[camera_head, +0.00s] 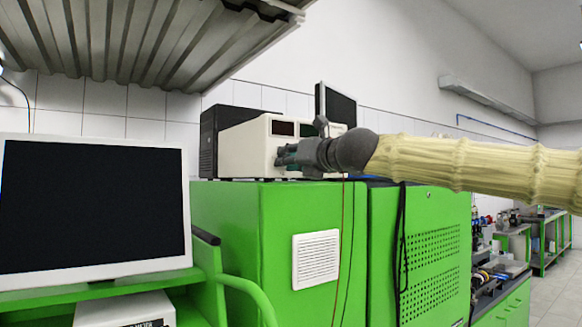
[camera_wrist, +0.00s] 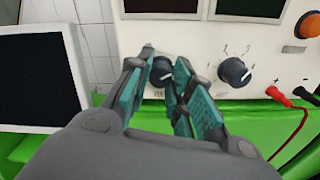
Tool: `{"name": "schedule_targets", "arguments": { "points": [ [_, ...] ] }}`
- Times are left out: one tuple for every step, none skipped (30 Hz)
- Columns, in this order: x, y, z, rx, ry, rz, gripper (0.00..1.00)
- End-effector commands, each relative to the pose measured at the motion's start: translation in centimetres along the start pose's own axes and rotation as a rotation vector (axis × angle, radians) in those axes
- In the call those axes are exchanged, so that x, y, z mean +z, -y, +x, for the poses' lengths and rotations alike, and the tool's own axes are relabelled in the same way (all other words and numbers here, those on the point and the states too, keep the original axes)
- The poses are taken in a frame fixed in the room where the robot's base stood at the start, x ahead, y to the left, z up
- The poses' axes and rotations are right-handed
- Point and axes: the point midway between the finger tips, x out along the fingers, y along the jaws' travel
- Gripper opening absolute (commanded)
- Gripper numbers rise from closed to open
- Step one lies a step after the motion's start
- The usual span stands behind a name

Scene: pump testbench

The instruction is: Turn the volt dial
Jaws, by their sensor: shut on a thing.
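The power supply is a cream box (camera_head: 240,148) standing on top of the green cabinet, with its front panel (camera_wrist: 205,55) filling the top of the wrist view. The volt dial (camera_wrist: 161,68) is a dark round knob at the lower left of that panel; part of its label shows below it. My gripper (camera_wrist: 167,75) has its teal-padded fingers on both sides of this dial and is shut on it. In the head view my gripper (camera_head: 284,156) reaches the panel from the right, and the dial is hidden behind it.
A second dark dial (camera_wrist: 233,72) with a numbered scale sits right of the gripped one. An orange round part (camera_wrist: 309,24) is at upper right. A white-framed monitor (camera_head: 92,205) stands at left; a ribbed metal hood (camera_head: 130,40) hangs above.

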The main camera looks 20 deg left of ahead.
Motion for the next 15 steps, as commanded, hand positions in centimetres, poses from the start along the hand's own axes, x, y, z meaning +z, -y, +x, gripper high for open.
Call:
{"name": "schedule_targets", "arguments": {
  "points": [
    [-0.38, 0.06, 0.04, 0.001, 0.000, 0.040, 0.00],
    [-0.38, 0.03, 0.03, 0.001, 0.000, 0.064, 0.00],
    [-0.39, 0.01, 0.04, 0.001, 0.000, 0.094, 0.00],
    [-0.40, 0.00, 0.05, 0.002, -0.001, 0.117, 0.00],
    [-0.40, -0.01, 0.05, 0.001, -0.001, 0.138, 0.00],
    [-0.37, -0.02, 0.06, 0.001, -0.001, 0.163, 0.00],
    [-0.35, -0.04, 0.06, 0.001, -0.001, 0.183, 0.00],
    [-0.35, -0.05, 0.06, 0.001, -0.001, 0.201, 0.00],
    [-0.36, -0.06, 0.07, 0.001, -0.002, 0.222, 0.00],
    [-0.36, -0.07, 0.07, 0.001, -0.002, 0.237, 0.00],
    [-0.36, -0.08, 0.08, 0.001, -0.002, 0.251, 0.00],
    [-0.37, -0.10, 0.09, 0.001, -0.002, 0.267, 0.00],
    [-0.37, -0.11, 0.09, 0.001, -0.003, 0.279, 0.00],
    [-0.37, -0.13, 0.10, 0.001, -0.003, 0.290, 0.00],
    [-0.36, -0.15, 0.10, 0.002, -0.003, 0.302, 0.00]
  ]
}}
